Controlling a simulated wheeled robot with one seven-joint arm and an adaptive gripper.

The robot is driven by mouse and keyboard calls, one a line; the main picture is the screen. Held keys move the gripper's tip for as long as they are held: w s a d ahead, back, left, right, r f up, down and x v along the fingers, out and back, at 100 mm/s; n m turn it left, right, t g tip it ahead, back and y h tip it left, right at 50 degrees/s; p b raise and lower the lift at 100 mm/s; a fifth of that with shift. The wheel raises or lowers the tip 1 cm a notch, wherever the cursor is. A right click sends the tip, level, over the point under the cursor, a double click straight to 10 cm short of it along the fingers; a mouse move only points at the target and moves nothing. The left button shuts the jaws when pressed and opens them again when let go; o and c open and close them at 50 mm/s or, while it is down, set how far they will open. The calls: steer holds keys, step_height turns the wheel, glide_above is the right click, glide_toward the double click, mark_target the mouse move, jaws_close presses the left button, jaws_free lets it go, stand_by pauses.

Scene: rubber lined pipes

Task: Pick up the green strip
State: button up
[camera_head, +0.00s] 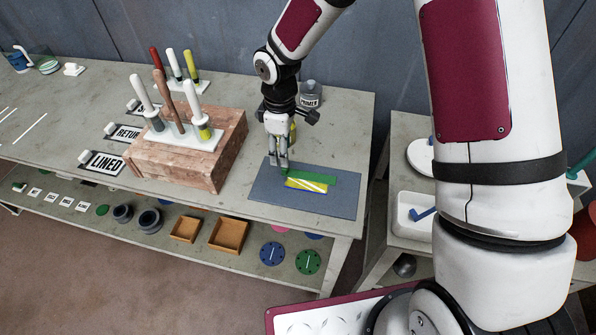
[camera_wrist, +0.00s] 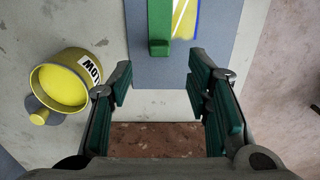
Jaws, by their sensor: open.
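The green strip (camera_head: 318,177) lies on the blue-grey mat (camera_head: 263,200) at the right end of the table, beside a yellow and blue piece with a white stripe (camera_head: 307,187). In the wrist view the green strip (camera_wrist: 160,22) runs down from the top edge, its near end above the gap between my fingers. My gripper (camera_head: 279,163) is over the left part of the mat, by the strip's left end. In the wrist view my gripper (camera_wrist: 166,95) has its green-padded fingers apart, with nothing between them.
A yellow pot (camera_wrist: 62,84) with a label stands left of my fingers. A brick block (camera_head: 175,165) with a white rack of upright handled tools stands left of the mat. A grey labelled bottle (camera_head: 310,94) is behind my gripper. The table's front edge is close to the mat.

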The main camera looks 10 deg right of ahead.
mark_target(293, 173)
steer(key=shift+d+f+p, duration=0.1)
steer(key=shift+f+p, duration=0.5)
steer(key=shift+f, duration=2.6)
steer(key=shift+c, duration=0.6)
jaws_close()
